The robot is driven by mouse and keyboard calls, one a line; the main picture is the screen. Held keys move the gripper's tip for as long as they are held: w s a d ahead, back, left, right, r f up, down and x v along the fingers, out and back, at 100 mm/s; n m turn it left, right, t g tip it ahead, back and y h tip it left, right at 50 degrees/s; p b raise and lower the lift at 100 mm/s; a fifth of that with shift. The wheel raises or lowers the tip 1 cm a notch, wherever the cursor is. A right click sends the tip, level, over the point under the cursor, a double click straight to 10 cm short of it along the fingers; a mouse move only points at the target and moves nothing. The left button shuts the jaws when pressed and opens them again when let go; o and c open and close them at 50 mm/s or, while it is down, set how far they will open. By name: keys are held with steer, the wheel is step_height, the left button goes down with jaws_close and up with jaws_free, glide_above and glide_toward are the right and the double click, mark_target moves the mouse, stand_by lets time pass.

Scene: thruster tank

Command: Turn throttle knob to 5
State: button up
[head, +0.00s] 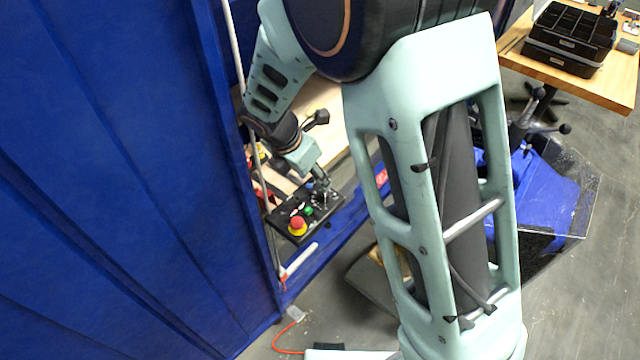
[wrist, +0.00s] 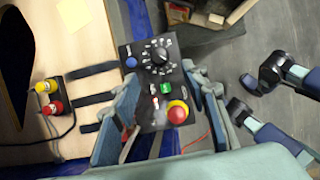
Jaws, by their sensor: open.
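The throttle knob (wrist: 158,56) is a round black dial on a black control panel (wrist: 150,118), with pale scale marks around it. Its setting is too small to read. My gripper (wrist: 160,82) is open in the wrist view, with one finger left and one right of the panel and nothing held. The knob lies beyond the fingertips, towards the top of the picture. In the head view, my gripper (head: 321,186) is over the far end of the panel (head: 279,215) and largely hides the knob.
The panel also carries a red mushroom button (wrist: 177,112), a green button (wrist: 166,88) and a blue button (wrist: 130,62). Yellow and red connectors (wrist: 48,95) sit on the wooden surface at left.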

mark_target(323, 194)
steer(key=b+x, duration=0.1)
steer(key=x, duration=0.9)
steer(key=shift+f, duration=0.15)
jaws_close()
